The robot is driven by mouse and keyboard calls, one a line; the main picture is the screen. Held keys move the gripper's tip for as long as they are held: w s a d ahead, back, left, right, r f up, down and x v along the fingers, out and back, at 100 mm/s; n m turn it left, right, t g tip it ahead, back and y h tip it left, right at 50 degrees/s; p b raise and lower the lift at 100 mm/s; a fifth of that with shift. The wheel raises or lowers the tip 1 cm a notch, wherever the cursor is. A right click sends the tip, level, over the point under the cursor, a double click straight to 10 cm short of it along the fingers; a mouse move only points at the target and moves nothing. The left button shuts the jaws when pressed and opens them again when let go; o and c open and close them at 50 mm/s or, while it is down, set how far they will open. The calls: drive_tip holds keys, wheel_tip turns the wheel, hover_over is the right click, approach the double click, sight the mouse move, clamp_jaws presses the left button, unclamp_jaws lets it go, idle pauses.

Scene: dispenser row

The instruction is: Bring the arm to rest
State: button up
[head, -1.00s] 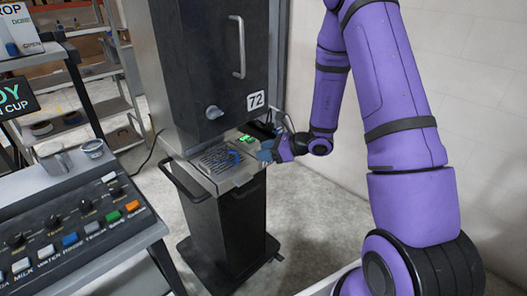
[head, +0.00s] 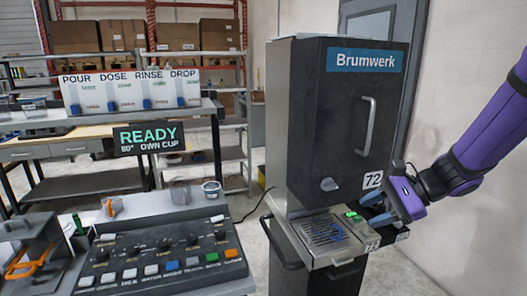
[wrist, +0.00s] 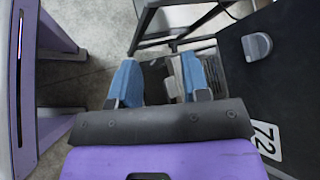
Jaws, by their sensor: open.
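My gripper (head: 376,209) is at the right side of the black Brumwerk machine (head: 325,125), near the right edge of its drip tray (head: 328,230). My purple arm reaches in from the right edge of the head view. In the wrist view, the two blue fingers of my gripper (wrist: 160,75) stand apart with nothing held between them. The machine's dark front (wrist: 275,85), with its grey knob (wrist: 256,46), is right of the fingers there. I cannot tell whether a finger touches the tray.
A control console (head: 165,255) with knobs and coloured buttons stands left of the machine. A READY sign (head: 148,138) is behind it, with small cups near the console's back edge. Shelves with cardboard boxes (head: 145,36) are at the back. Bare floor shows around the machine's pedestal.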

drive_tip(key=s+d+r+n+t+h, duration=0.1)
drive_tip(key=s+d+r+n+h, duration=0.2)
drive_tip(key=s, duration=0.7)
drive_tip(key=s+d+r+n+t+h, duration=0.1)
drive_tip(key=s+d+r+n+h, duration=0.1)
drive_tip(key=s+r+n+h, duration=0.5)
drive_tip(key=s+r+n, duration=0.3)
drive_tip(key=shift+d+n+t+h, duration=0.4)
